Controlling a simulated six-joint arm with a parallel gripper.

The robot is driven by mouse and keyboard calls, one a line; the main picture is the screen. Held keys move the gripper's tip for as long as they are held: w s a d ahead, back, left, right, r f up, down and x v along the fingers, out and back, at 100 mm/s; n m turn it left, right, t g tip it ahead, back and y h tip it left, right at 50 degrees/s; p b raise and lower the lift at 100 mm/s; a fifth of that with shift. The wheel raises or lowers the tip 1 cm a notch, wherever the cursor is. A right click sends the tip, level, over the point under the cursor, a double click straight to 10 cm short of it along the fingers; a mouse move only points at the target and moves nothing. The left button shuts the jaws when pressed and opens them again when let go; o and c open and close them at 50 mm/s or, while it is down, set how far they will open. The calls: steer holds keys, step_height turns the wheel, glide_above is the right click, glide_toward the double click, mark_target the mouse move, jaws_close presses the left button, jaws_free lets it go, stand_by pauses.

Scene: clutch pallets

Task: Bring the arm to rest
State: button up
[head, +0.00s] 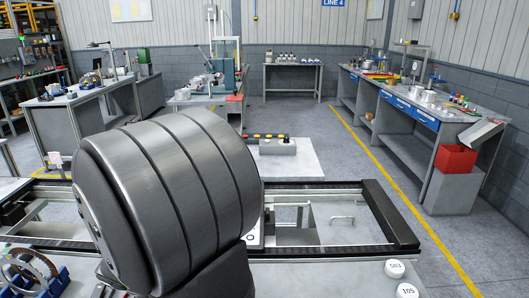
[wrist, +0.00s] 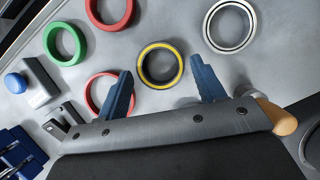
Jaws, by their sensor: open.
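My gripper (wrist: 162,65) shows in the wrist view as two blue fingers set wide apart, with nothing held between them. Beyond the fingertips a yellow-and-black ring (wrist: 143,65) lies on the grey surface. I cannot tell the gap between the fingers and that surface. A red ring (wrist: 91,83) lies partly behind the left finger. In the head view my large grey arm link fills the left middle and hides what is behind it. My gripper does not show there.
A green ring (wrist: 49,42), another red ring (wrist: 91,12) and a silver ring (wrist: 210,24) lie around. A block with a blue knob (wrist: 15,83) stands left. White discs (head: 395,268) sit near the black-railed frame (head: 388,215). A red bin (head: 455,159) is at right; the floor between benches is open.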

steer(key=shift+r, duration=0.4)
